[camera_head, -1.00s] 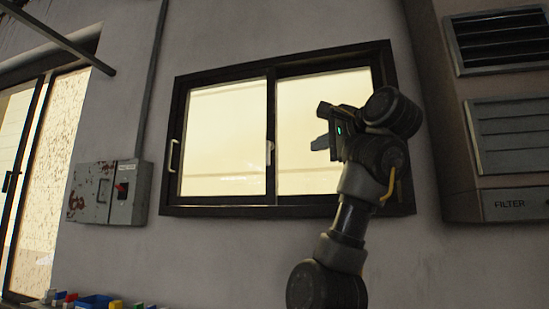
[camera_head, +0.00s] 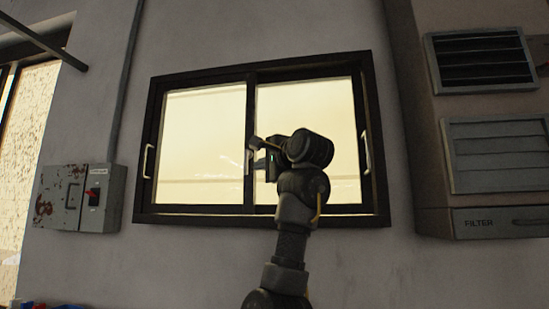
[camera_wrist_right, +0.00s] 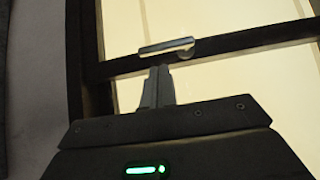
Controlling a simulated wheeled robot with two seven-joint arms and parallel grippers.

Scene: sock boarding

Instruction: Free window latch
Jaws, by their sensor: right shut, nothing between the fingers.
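The window (camera_head: 200,209) has a dark frame and two pale panes. Its latch (camera_head: 248,161) is a small light lever on the middle stile. My right gripper (camera_head: 259,163) is beside the latch, in front of the right pane. In the right wrist view its fingers (camera_wrist_right: 158,72) are together and empty, with the tips just below the latch bar. I cannot tell whether they touch it. My left gripper is out of view.
Pull handles sit on the left (camera_head: 148,161) and right (camera_head: 366,153) window sides. A grey electrical box (camera_head: 66,197) with a red switch hangs at left. A vented filter cabinet (camera_head: 480,190) stands at right. The wall below the window is clear.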

